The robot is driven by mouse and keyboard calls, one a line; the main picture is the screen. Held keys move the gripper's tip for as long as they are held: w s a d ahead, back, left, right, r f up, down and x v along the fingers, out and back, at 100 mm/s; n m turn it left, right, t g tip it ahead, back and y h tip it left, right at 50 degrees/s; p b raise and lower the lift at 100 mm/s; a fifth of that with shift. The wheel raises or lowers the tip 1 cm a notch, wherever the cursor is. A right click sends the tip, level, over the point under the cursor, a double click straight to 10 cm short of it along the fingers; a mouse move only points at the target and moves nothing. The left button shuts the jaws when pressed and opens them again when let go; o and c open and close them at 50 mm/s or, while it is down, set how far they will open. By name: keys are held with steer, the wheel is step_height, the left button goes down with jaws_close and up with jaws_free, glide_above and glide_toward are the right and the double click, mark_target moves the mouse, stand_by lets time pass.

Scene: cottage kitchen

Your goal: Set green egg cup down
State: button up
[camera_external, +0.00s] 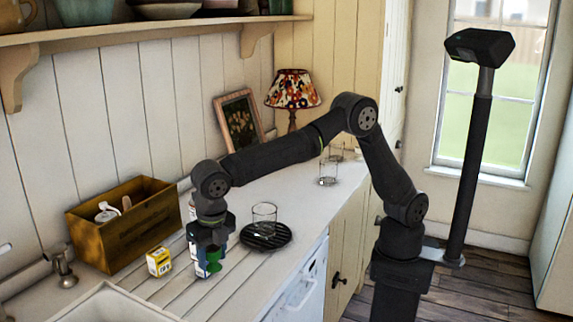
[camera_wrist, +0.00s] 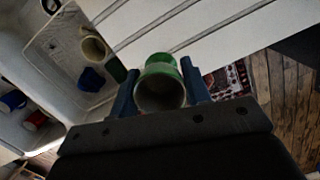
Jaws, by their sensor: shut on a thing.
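The green egg cup (camera_external: 213,257) is under my gripper (camera_external: 210,244) over the wooden drainboard beside the sink. In the wrist view the egg cup (camera_wrist: 159,69) sits between the two fingers of my gripper (camera_wrist: 159,88), which are shut on its sides. Its pale hollow opening faces the camera. I cannot tell whether its foot touches the board. In the external view, my gripper hides part of the cup and part of a blue and white carton (camera_external: 200,266) close to it.
A small yellow box (camera_external: 158,262) stands left of the gripper. A wooden crate (camera_external: 125,226) stands behind it. The sink (camera_external: 108,306) is at front left. Grooved board in front looks clear.

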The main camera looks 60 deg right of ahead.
step_height(320, 180, down, 11)
steer(key=shift+r, duration=0.15)
stand_by(0.4)
steer(key=o, duration=1)
steer(key=r, duration=0.4)
steer(key=s+r, duration=0.1)
steer(key=r, duration=0.7)
steer(key=shift+s+a, duration=0.2)
